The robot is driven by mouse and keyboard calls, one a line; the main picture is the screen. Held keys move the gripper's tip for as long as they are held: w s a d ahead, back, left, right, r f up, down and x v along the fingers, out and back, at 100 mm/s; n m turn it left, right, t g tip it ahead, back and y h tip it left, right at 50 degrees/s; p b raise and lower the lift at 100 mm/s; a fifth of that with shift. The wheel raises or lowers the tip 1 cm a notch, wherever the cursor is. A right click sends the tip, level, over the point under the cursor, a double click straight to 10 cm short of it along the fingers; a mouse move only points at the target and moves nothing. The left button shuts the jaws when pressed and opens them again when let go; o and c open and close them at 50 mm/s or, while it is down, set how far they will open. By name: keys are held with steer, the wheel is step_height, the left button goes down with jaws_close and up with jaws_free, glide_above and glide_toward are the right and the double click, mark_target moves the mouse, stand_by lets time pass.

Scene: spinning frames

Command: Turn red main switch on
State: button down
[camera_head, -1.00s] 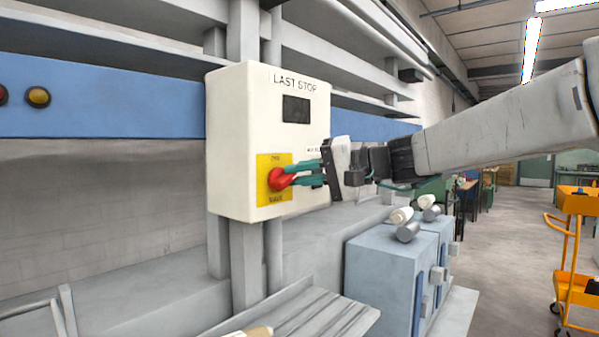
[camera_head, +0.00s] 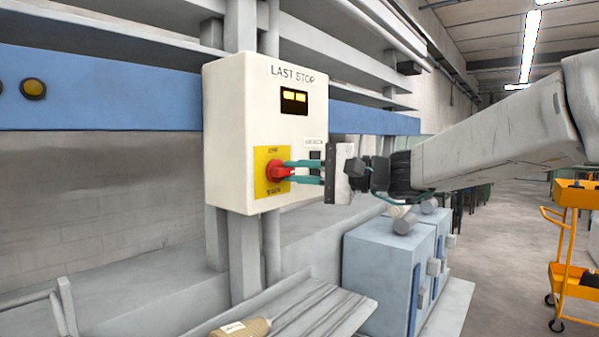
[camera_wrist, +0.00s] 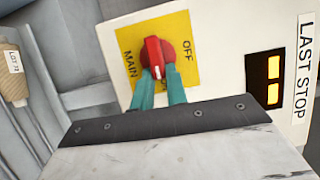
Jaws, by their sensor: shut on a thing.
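The red main switch (camera_head: 276,171) is a rotary knob on a yellow plate (camera_head: 261,188), on the front of a white box (camera_head: 225,130) marked LAST STOP. In the wrist view the knob (camera_wrist: 154,54) sits on the yellow plate (camera_wrist: 185,45), where MAIN and OFF can be read. My gripper (camera_head: 292,171) reaches in from the right, its two teal fingers one above the other. They are shut on the knob's handle. The wrist view shows both fingers (camera_wrist: 160,82) touching the knob's near end. The display (camera_head: 294,102) above glows yellow.
A small dark panel element (camera_head: 315,160) sits beside the fingers on the box. Blue-grey cabinets (camera_head: 380,270) stand below my arm. A tan labelled spool (camera_head: 240,328) lies at the bottom. An orange trolley (camera_head: 575,195) stands at the right on open floor.

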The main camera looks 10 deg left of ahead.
steer(key=shift+f, duration=0.1)
steer(key=c, duration=1.4)
jaws_free()
steer(key=s+d, duration=0.1)
steer(key=d, duration=0.6)
steer(key=shift+d, duration=0.4)
